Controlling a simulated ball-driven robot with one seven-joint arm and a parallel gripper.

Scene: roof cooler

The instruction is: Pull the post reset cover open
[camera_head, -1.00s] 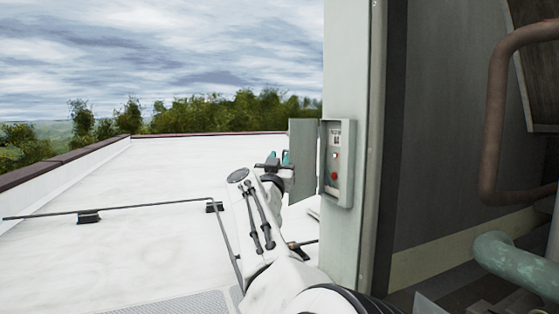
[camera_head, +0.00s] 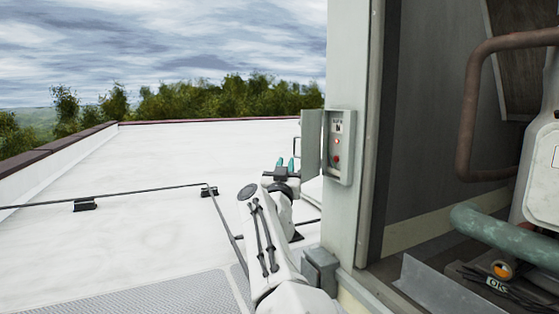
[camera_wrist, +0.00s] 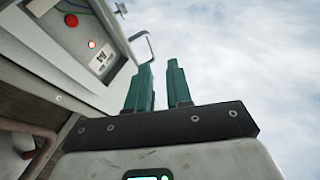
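The post reset cover (camera_head: 311,141) is a grey-green panel, swung out to the left of its box and standing open. The grey reset box (camera_head: 341,147) on the post shows a red button, a small lit light and a label. It also shows at the upper left of the wrist view (camera_wrist: 57,38). My gripper (camera_head: 285,164) is just left of the cover, with its green fingers pointing up. In the wrist view my gripper (camera_wrist: 159,88) has a clear gap with only sky between the fingers. A bent handle (camera_wrist: 151,46) shows beyond the left finger; contact cannot be told.
The pale post (camera_head: 348,60) carries the box. To the right are a rusty bent pipe (camera_head: 468,110), a green pipe (camera_head: 495,222) and machinery. A grey box (camera_head: 320,268) sits low by the post. A thin conduit (camera_head: 140,197) crosses the white roof, which is otherwise largely clear.

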